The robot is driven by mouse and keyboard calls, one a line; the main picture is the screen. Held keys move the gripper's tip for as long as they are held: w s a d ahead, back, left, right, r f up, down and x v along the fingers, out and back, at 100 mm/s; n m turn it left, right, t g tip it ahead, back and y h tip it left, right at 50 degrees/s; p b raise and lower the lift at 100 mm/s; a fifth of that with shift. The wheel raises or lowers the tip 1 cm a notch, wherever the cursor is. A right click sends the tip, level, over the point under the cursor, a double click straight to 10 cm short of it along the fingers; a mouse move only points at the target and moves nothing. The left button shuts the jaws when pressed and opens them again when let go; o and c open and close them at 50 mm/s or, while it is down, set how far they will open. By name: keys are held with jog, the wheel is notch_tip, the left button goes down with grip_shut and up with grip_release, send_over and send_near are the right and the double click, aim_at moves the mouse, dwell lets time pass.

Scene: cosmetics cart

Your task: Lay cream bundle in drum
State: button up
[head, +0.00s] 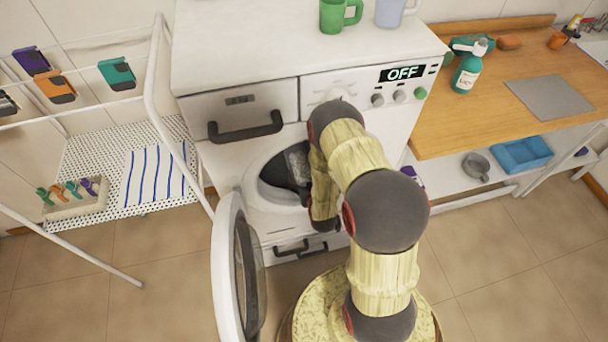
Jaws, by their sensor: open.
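The washing machine (349,98) stands in the middle of the head view, its round door (227,270) swung open to the left. The drum (280,172) shows as a dark opening with a grey speckled patch inside. My arm reaches over to the machine's front and its wrist bends down at the right side of the opening, covering part of it. My gripper's fingers cannot be made out; they are hidden by the arm or the opening. No cream bundle can be made out in this view.
A green mug (333,16) and a pale mug (391,12) stand on the machine top. A white rack (105,150) with a striped cloth (154,174) and a peg tray (76,200) is at left. The wooden counter (480,110) bears a teal bottle (469,68). Right floor is clear.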

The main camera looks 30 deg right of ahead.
jog(key=shift+r, duration=0.25)
jog(key=p+v, duration=0.3)
jog(key=v, duration=0.7)
jog(key=shift+s+r, duration=0.1)
jog(key=shift+s, duration=0.1)
jog(key=shift+v, duration=0.8)
